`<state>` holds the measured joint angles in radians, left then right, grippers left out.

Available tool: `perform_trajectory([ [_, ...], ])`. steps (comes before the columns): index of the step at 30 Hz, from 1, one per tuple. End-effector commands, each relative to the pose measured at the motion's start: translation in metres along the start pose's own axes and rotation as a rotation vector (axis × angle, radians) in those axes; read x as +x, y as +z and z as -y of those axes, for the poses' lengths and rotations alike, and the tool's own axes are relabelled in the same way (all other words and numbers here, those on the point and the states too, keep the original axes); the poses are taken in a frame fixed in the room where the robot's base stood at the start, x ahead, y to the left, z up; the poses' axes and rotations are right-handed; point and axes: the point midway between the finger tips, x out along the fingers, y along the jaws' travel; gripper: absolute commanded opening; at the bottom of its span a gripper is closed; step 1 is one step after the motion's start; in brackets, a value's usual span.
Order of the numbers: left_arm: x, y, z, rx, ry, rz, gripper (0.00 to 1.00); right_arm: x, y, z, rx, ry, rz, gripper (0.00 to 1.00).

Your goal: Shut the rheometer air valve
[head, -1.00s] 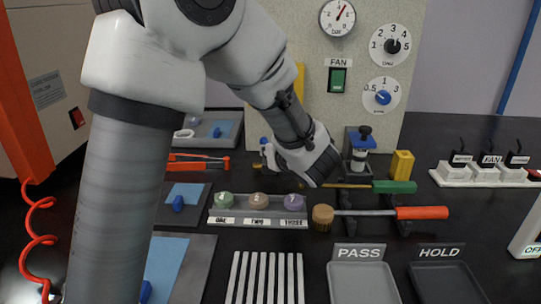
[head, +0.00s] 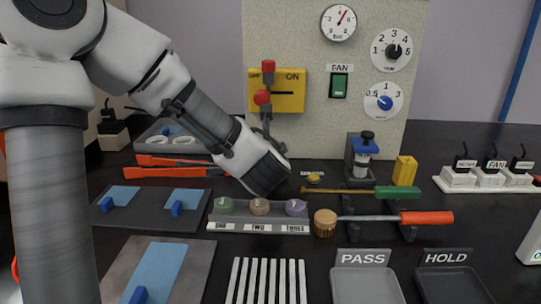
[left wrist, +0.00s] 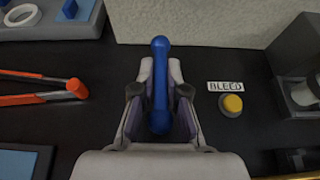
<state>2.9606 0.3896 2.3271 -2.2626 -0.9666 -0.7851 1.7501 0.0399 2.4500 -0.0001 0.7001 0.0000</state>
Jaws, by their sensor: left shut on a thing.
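In the left wrist view, a blue bar handle (left wrist: 161,60) with rounded ends stands between the fingers of my left gripper (left wrist: 160,98). The gripper is shut on it, close to the pale panel wall. I take the handle for the air valve's; its mount is hidden. In the head view my left arm comes in from the left, and its wrist hides the handle. A yellow OFF/ON plate (head: 290,103) with red knobs (head: 262,97) is on the panel just above. The gauge (head: 339,22) has its red needle pointing up and right. My right gripper is not in view.
A yellow bleed button (left wrist: 232,104) is right of the handle. A rack of three knobs (head: 259,228), a green-handled tool (head: 397,192) and PASS (head: 365,283) and HOLD (head: 452,285) trays are nearer.

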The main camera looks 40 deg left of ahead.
Motion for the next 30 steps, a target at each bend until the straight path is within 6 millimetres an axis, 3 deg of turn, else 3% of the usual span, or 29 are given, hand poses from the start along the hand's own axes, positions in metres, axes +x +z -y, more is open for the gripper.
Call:
perform_trajectory([
  [5,0.0,0.001,0.0,0.0,0.0,0.002,0.0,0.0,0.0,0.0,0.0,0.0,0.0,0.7],
  [6,0.0,0.001,0.0,0.0,0.001,0.002,0.26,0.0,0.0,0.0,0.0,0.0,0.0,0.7],
  [7,0.0,0.001,0.0,0.0,0.001,0.002,0.37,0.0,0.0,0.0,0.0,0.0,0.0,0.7],
  [19,0.0,-0.001,0.0,-0.007,0.022,0.002,0.38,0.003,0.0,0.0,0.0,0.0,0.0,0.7],
  [24,0.0,0.0,0.002,-0.05,0.139,0.007,0.38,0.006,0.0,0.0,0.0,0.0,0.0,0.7],
  [30,-0.003,0.009,0.004,-0.165,0.421,0.005,0.38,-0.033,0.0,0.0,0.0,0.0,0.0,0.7],
])
